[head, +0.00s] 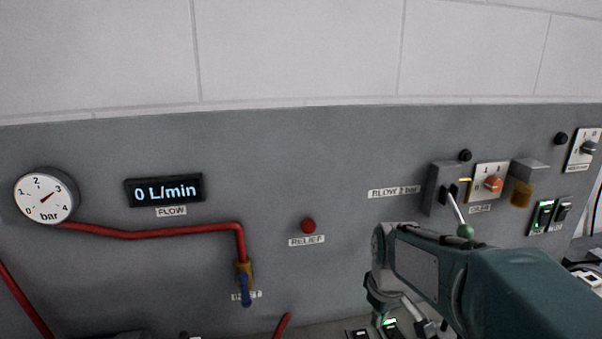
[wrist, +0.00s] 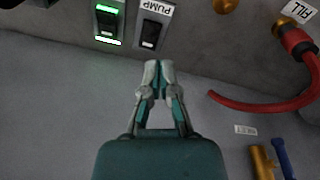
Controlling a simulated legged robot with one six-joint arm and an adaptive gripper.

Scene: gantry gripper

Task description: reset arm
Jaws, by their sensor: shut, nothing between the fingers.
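My arm shows in teal and grey at the lower right of the head view, with my gripper (head: 405,318) hanging down at its end in front of the panel's lower part. In the wrist view my gripper (wrist: 158,68) is shut, its fingertips together with nothing between them. It points toward the panel edge with the PUMP switch (wrist: 151,33) and a green-lit rocker switch (wrist: 108,22). I cannot tell how far the fingertips are from the switches. The fingers are partly hidden by the arm in the head view.
The grey panel (head: 340,140) carries a pressure gauge (head: 46,196), a flow display (head: 165,190) reading 0 L/min, a red RELIEF button (head: 308,226), a blue-handled valve (head: 246,288) and a green-knobbed lever (head: 464,229) close above my arm. A red hose (wrist: 270,103) lies right in the wrist view.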

